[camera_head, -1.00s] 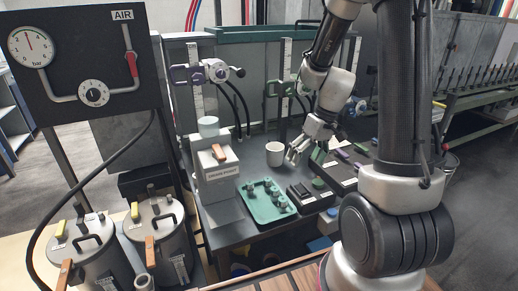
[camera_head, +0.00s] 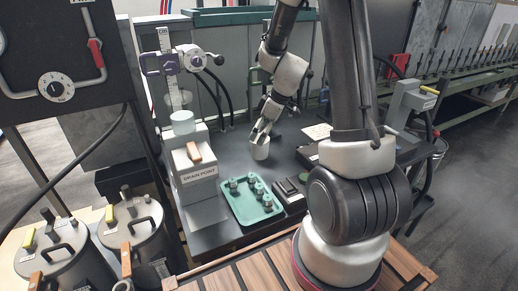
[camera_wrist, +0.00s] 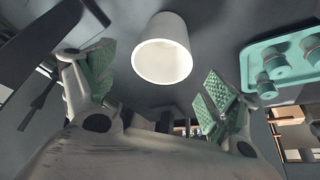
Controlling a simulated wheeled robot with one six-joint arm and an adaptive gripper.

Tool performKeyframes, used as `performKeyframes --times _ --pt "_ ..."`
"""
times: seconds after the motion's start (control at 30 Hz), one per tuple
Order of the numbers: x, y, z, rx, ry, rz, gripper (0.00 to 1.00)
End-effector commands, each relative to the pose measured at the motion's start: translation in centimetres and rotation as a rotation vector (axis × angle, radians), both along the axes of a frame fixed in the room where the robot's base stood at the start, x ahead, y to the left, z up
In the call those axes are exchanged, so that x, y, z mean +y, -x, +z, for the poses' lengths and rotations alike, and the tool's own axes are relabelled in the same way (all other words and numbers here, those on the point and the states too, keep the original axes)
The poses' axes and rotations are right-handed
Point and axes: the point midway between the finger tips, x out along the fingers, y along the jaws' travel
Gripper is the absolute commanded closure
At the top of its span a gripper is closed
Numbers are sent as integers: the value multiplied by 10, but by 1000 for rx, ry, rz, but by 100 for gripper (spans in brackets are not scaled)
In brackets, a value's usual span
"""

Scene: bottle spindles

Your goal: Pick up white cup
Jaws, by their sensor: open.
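The white cup (camera_head: 260,150) stands upright on the dark bench, right of the drain point unit and behind the green tray. My gripper (camera_head: 262,134) is right above and beside it, and partly covers it in the head view. In the wrist view the cup (camera_wrist: 163,50) shows its open rim and empty inside, centred ahead of the fingers. My gripper's green-padded fingers (camera_wrist: 158,90) are spread wide, one on each side, with nothing between them. I cannot tell whether a finger touches the cup.
A green tray (camera_head: 230,208) with several small fittings lies in front of the cup. The drain point unit (camera_head: 190,165) stands left. A dark box (camera_head: 288,191) sits right of the tray. Bare bench (camera_head: 228,160) lies left of the cup.

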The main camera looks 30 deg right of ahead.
Motion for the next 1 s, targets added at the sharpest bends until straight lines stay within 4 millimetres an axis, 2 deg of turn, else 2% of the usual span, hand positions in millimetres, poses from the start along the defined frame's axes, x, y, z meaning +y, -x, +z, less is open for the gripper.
performKeyframes --times 0.5,0.8,1.0 --pt "15 -14 -67 3 0 4 13" --pt "16 -16 -71 1 0 4 13" --pt "16 -16 -71 1 0 4 47"
